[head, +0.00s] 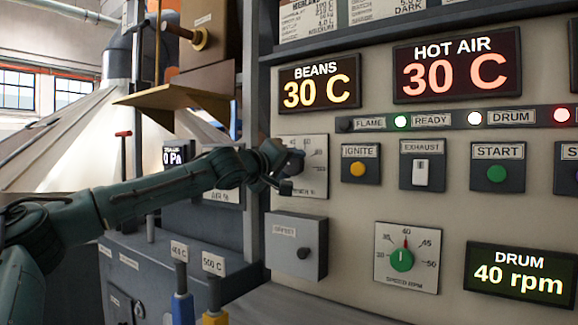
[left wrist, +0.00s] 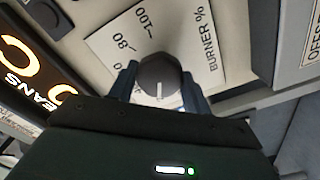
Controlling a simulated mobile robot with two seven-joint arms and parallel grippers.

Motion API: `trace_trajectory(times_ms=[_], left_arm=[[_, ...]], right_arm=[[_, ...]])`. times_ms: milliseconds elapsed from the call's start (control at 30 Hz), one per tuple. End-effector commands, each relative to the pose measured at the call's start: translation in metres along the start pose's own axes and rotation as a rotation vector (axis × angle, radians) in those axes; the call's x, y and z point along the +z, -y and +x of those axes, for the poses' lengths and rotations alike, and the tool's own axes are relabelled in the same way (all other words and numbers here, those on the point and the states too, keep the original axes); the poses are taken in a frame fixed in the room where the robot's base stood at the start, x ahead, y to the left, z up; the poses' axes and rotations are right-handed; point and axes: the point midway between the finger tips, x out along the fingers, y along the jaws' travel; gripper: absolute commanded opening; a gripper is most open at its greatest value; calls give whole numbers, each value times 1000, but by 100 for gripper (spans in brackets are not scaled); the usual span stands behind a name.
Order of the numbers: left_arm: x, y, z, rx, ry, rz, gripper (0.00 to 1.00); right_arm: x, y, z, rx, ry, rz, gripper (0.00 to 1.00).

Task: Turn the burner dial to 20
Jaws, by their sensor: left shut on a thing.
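The burner dial is a dark round knob (left wrist: 158,76) on a white plate marked "BURNER %" (left wrist: 205,45). In the left wrist view its white pointer line points down, away from the visible 80 and 100 marks. The low marks are hidden behind my gripper. In the head view the dial plate (head: 318,150) is partly covered by my left gripper (head: 290,172), which hides the knob. In the left wrist view my left gripper (left wrist: 161,88) is shut on the knob, one finger on each side. My right gripper is not in view.
Right of the dial are the ignite button (head: 358,170), the exhaust switch (head: 422,173) and the start button (head: 496,173). Below are a grey offset box (head: 296,262) and the drum speed dial (head: 402,260). Displays read beans 30 C (head: 319,82) and hot air 30 C (head: 457,65).

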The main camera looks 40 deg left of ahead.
Motion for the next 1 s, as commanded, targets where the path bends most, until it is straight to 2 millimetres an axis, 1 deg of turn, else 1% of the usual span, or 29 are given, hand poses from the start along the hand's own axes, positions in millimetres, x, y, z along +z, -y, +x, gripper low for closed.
trace_trajectory(times_ms=[33,67,300,533,667,767,1000], left_arm=[[1,0,0,-1,1,1,26],[1,0,0,-1,1,1,51],[0,0,0,-1,1,1,70],[0,0,-1,0,0,1,70],[-1,0,-8,0,-1,-1,70],[-2,-1,-20,4,-2,-3,70],[-1,-1,-63,7,-3,-7,70]], right_arm=[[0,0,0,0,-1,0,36],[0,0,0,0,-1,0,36],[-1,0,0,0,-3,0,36],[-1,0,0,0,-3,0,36],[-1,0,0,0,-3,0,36],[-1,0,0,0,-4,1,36],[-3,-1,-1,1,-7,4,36]])
